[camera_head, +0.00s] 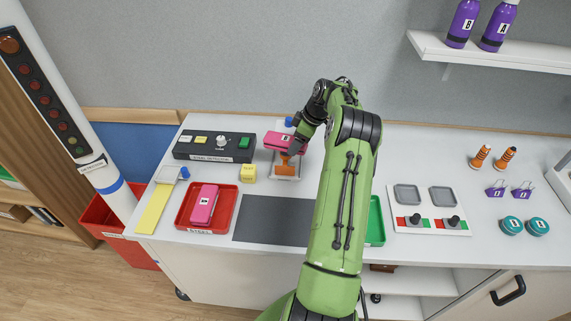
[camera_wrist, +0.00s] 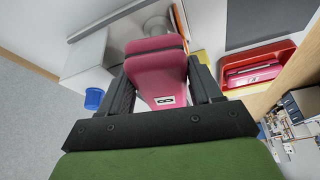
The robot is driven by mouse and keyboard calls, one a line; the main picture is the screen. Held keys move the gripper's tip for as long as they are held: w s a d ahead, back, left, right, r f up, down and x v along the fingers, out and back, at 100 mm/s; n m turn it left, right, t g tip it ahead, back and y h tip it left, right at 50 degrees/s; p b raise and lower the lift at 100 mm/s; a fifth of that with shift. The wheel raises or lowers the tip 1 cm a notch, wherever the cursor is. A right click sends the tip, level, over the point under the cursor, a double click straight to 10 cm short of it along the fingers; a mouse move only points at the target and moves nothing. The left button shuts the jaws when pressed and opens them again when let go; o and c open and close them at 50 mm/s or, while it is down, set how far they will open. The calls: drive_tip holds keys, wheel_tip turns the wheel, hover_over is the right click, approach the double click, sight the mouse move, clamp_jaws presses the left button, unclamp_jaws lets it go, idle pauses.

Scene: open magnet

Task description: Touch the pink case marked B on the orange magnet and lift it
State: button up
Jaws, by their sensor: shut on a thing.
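The pink case marked B (camera_head: 283,139) is held level at the orange magnet (camera_head: 287,167), which stands upright on a pale base on the table. The case is just above or against the magnet's top; I cannot tell if they touch. In the wrist view the same pink case (camera_wrist: 158,72) lies between both dark fingers, its B label toward me. My gripper (camera_wrist: 160,62) is shut on it. In the head view my gripper (camera_head: 303,140) reaches the case from the right, its fingers partly hidden. A sliver of the orange magnet shows in the wrist view (camera_wrist: 180,22).
A red tray (camera_head: 181,219) holds another pink case (camera_head: 203,205). Behind stands a dark control box (camera_head: 238,157) with buttons; a yellow block (camera_head: 249,173) is close to the magnet. A dark grey mat (camera_head: 272,218) lies bare in front. A green tray (camera_head: 376,222) is partly behind my arm.

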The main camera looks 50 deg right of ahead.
drive_tip(key=shift+r, duration=0.1)
drive_tip(key=shift+r+p, duration=2.75)
drive_tip(key=shift+r, duration=0.5)
drive_tip(key=shift+f, duration=0.2)
